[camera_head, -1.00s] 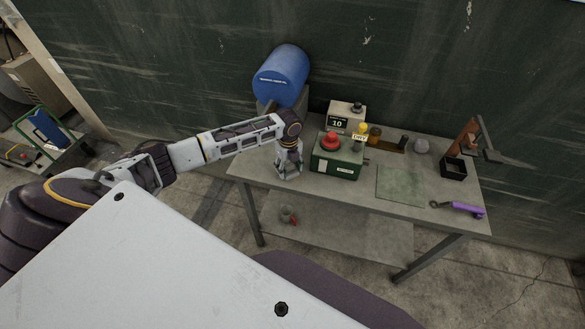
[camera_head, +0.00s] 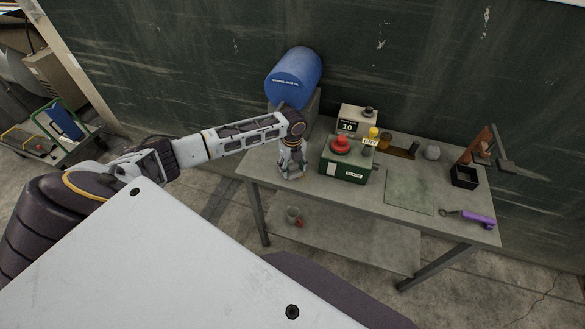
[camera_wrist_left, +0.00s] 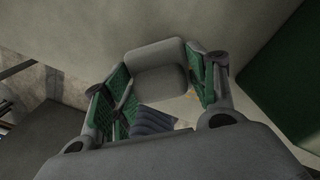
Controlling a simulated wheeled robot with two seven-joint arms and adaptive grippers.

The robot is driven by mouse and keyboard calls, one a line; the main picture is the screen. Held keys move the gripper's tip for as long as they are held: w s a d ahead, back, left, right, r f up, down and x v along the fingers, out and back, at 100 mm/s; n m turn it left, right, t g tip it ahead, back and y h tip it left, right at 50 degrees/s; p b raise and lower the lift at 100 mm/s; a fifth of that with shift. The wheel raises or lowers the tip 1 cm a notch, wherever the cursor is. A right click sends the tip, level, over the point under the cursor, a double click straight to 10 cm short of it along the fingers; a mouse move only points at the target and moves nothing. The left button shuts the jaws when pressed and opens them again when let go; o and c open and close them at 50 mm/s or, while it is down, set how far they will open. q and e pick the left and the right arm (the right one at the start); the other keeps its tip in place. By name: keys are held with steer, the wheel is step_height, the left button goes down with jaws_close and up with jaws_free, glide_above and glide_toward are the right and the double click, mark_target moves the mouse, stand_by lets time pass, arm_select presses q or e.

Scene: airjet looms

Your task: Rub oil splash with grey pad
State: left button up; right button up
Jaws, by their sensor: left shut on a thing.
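My left gripper (camera_head: 291,174) is low over the left end of the grey table, left of the green box. In the left wrist view its green-lined fingers (camera_wrist_left: 160,88) are closed around a rounded grey block, the grey pad (camera_wrist_left: 158,78). In the head view the pad is hidden or too small to make out. A faint brownish patch (camera_wrist_left: 184,124) shows beyond the fingers in the left wrist view. I cannot tell whether it is the oil splash. My right gripper is not in view.
The table (camera_head: 312,190) carries a green box with a red button (camera_head: 346,163), a counter marked 10 (camera_head: 356,119), a green mat (camera_head: 409,192), a black bin (camera_head: 464,177) and a purple-handled tool (camera_head: 474,217).

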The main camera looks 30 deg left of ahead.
mark_target(292, 164)
arm_select(q)
steer(key=shift+r, duration=2.7)
steer(key=shift+r, duration=1.5)
steer(key=shift+d+n, duration=0.15)
steer(key=shift+n, duration=0.15)
